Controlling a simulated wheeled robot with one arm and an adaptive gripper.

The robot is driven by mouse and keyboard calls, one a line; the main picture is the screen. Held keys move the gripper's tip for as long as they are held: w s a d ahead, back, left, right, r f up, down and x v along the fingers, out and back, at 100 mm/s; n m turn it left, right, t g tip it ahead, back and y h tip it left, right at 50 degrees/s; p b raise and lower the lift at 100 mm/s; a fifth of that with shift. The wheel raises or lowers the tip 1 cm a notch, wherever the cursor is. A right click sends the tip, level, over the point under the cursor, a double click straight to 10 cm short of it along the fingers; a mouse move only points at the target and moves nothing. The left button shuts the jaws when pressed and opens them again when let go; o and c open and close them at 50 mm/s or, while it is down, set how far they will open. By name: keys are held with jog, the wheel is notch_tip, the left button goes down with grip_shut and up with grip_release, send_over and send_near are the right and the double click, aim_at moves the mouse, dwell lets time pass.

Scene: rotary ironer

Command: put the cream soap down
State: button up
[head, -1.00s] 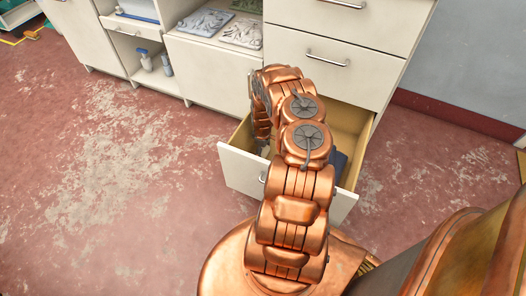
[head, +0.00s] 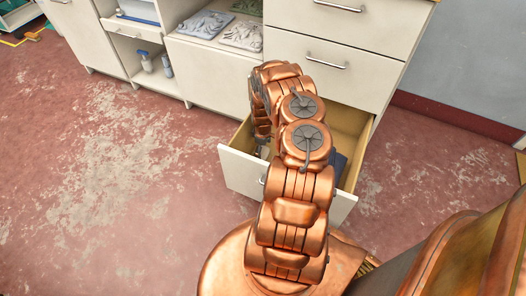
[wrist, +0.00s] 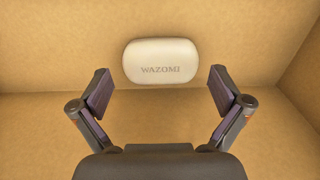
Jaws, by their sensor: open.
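The cream soap (wrist: 160,61) is a rounded pale bar marked WAZOMI. In the wrist view it lies inside the tan-walled open drawer, ahead of my gripper (wrist: 160,85). My gripper is open, with one dark finger to each side and a gap between the fingers and the soap. No finger appears to touch the soap. In the head view the open lower drawer (head: 238,170) shows, with my copper arm reaching down into it. My arm hides the soap and most of the drawer's inside there.
A dark blue item (head: 338,168) lies at the drawer's right side. Closed drawers (head: 330,50) stand above it. Shelves at the left hold bottles (head: 146,60) and relief plaques (head: 242,34). The worn red floor (head: 110,190) is clear at the left.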

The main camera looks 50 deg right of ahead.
notch_tip(320, 180, up, 10)
jog(key=f+p, duration=0.1)
jog(key=p, duration=0.1)
notch_tip(320, 180, up, 19)
jog(key=m+g, duration=0.1)
jog(key=m, duration=0.1)
send_over(263, 152)
jog(key=a, duration=1)
jog(key=s+a+r, duration=0.3)
jog(key=a+r, duration=0.7)
jog(key=r, duration=0.1)
jog(key=s+a+r+m+g, duration=0.1)
jog(key=s+a+r, duration=0.8)
jog(key=a, duration=0.2)
jog(key=s+a+r, duration=0.2)
jog(key=s+a, duration=0.2)
jog(key=s, duration=0.3)
jog(key=s+a+r+g, duration=0.1)
jog(key=s+a, duration=0.3)
jog(key=s, duration=0.4)
jog(key=shift+a+r, duration=0.3)
jog(key=shift+r, duration=0.1)
jog(key=shift+w, duration=0.1)
